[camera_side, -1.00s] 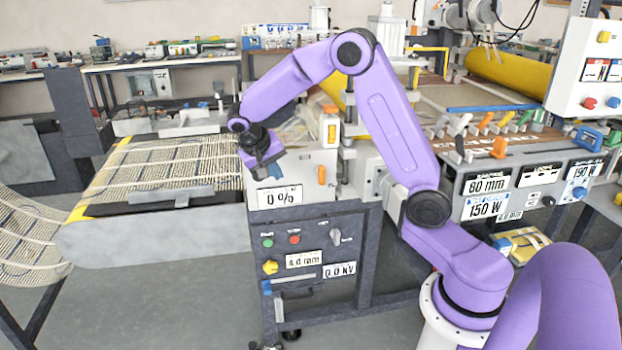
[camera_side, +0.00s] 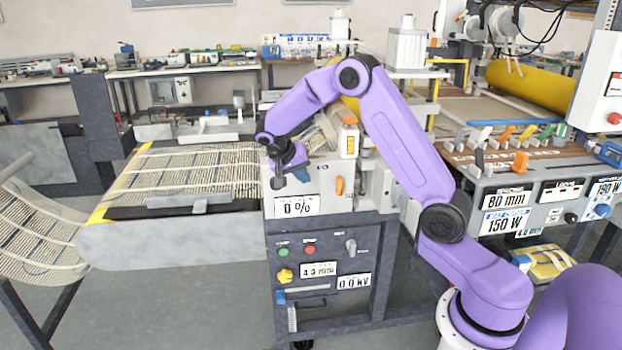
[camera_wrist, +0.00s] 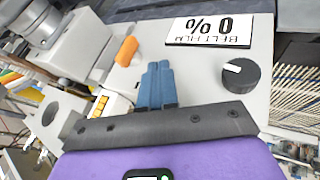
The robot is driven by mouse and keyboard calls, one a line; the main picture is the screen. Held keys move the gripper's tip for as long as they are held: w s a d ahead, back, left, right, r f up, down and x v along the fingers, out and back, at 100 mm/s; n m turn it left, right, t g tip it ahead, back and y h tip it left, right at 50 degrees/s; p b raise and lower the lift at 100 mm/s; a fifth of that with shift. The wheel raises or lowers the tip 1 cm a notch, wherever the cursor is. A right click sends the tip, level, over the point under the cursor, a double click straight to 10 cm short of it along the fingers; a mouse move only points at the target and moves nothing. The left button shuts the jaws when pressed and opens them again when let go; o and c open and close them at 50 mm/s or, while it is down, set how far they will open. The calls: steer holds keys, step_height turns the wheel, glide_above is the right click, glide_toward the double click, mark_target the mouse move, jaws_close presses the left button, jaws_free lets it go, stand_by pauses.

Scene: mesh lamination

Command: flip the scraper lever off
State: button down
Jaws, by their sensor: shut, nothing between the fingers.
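My gripper (camera_side: 301,174) is shut and empty, its blue fingers pressed together. In the side view it is low over the top of the grey control cabinet, above the "0 %" label (camera_side: 297,206). In the wrist view the fingers (camera_wrist: 157,68) point at the cabinet face. An orange lever (camera_wrist: 126,50) lies just left of the fingertips, apart from them in that picture. The same orange lever seems to show in the side view (camera_side: 339,186), right of my gripper. No readable label names the scraper lever, so I cannot tell whether this is it.
A black knob with a white pointer (camera_wrist: 240,75) sits right of the fingers. A white block with an orange part (camera_side: 349,142) stands behind the orange lever. The mesh belt (camera_side: 190,172) lies left; several coloured levers (camera_side: 505,133) are on the right-hand machine.

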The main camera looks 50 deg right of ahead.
mark_target(339, 186)
steer(key=x, duration=0.8)
steer(key=shift+s+d+f, duration=0.15)
steer(key=shift+s+d, duration=0.65)
steer(key=shift+d, duration=0.05)
steer(key=shift+s+d, duration=0.65)
steer(key=shift+f+g+h, duration=0.35)
steer(key=shift+g+h, duration=0.25)
steer(key=shift+h, duration=0.2)
